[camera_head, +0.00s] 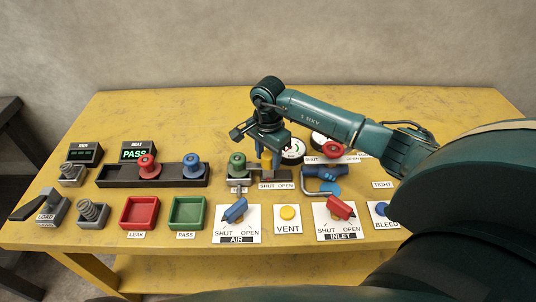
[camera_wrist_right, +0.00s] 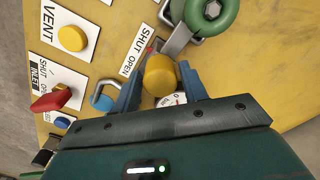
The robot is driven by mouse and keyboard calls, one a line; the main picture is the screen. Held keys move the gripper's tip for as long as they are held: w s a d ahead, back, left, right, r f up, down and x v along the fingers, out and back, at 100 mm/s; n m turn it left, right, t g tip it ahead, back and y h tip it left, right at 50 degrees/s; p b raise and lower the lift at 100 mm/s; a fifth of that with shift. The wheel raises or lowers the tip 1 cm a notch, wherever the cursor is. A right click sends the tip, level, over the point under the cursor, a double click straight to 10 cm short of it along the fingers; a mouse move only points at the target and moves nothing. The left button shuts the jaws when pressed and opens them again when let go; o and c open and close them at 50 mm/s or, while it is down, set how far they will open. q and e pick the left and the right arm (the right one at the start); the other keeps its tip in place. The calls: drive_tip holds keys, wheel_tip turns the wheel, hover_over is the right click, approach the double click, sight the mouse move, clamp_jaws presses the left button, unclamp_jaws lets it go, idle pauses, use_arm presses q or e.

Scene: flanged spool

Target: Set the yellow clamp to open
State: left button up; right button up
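The yellow clamp (camera_head: 266,160) shows in the head view as a short upright yellow handle beside the green spool (camera_head: 237,162), behind the left part of a SHUT/OPEN label (camera_head: 276,186). In the right wrist view the yellow clamp (camera_wrist_right: 160,75) is a yellow cylinder between my two blue fingers. My right gripper (camera_wrist_right: 160,82) has one finger close on each side of it; whether both press on it I cannot tell. In the head view my right gripper (camera_head: 266,140) is just above the handle. My left gripper is not in view.
A blue clamp (camera_head: 318,172) stands to the right. In front are the red INLET handle (camera_head: 341,207), the blue AIR handle (camera_head: 235,209) and the yellow VENT button (camera_head: 288,213). A black rack (camera_head: 120,175) holds red and blue spools at left. The back left tabletop is clear.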

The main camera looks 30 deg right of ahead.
clamp_jaws()
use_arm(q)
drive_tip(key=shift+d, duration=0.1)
use_arm(e)
drive_tip(key=shift+s+d, duration=0.4)
drive_tip(key=shift+d, duration=0.3)
drive_tip(key=shift+s+d, duration=0.4)
drive_tip(key=shift+d, duration=0.35)
drive_tip(key=shift+s+d, duration=0.4)
drive_tip(key=shift+d, duration=0.3)
drive_tip(key=shift+o, duration=1.5)
unclamp_jaws()
drive_tip(key=shift+s, duration=0.1)
use_arm(q)
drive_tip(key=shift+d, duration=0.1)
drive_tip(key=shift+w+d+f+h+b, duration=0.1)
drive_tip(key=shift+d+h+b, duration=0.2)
drive_tip(key=shift+b, duration=0.75)
use_arm(e)
wheel_tip(320, 180, up, 13)
